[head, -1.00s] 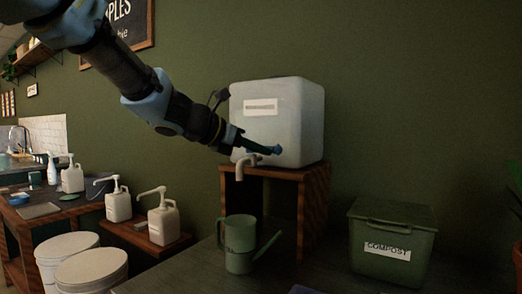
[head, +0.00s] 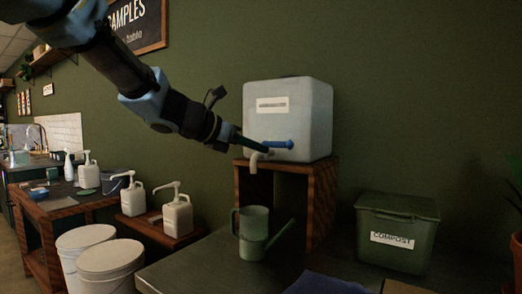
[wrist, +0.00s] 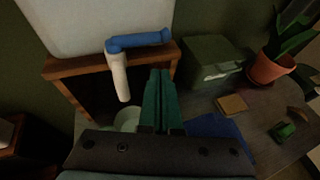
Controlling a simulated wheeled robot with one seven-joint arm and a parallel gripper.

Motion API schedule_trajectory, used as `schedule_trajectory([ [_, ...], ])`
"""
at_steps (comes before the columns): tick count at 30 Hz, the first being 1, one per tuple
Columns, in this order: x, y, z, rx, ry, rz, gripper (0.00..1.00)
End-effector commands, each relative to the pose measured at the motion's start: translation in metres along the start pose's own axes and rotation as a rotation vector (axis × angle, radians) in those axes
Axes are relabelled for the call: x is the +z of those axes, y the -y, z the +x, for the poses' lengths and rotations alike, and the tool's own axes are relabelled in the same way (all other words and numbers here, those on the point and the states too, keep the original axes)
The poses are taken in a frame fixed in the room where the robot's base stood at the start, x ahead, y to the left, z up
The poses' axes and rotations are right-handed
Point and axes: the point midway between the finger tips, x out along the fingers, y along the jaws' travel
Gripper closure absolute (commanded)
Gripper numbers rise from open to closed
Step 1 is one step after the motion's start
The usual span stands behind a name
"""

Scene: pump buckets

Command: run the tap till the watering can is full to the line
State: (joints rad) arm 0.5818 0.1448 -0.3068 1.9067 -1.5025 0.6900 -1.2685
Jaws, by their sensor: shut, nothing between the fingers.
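The white tank (head: 315,115) stands on a wooden stand and has a pale tap spout (head: 255,162) with a blue lever (head: 278,145). In the wrist view, the lever (wrist: 145,40) points right, across the spout (wrist: 119,78). No water stream can be made out. The green watering can (head: 253,235) stands upright below the tap, its spout to the right; only part of it (wrist: 127,118) shows in the wrist view. Its line and water level cannot be seen. My gripper (head: 266,150) is shut and empty beside the tap; in the wrist view its fingertips (wrist: 160,72) are apart from the lever.
The wooden stand (head: 327,190) holds the tank above the counter. A green compost bin (head: 398,230) stands to the right, and a blue cloth (head: 325,285) lies in front. Pump bottles (head: 177,212) and white buckets (head: 110,262) are at the left.

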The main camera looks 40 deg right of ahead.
Motion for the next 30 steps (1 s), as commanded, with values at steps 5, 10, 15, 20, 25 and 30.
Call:
schedule_trajectory([
  [5, -0.001, 0.007, -0.021, 0.003, 0.0, 0.002, 1.0],
  [10, 0.0, 0.015, -0.046, 0.002, 0.0, 0.003, 1.0],
  [15, 0.0, 0.023, -0.069, 0.002, -0.001, 0.002, 1.0],
  [20, 0.001, 0.026, -0.079, 0.001, -0.001, 0.0, 1.0],
  [25, 0.001, 0.027, -0.08, 0.0, -0.001, -0.001, 1.0],
  [30, -0.022, 0.016, -0.086, 0.023, -0.059, 0.056, 1.0],
])
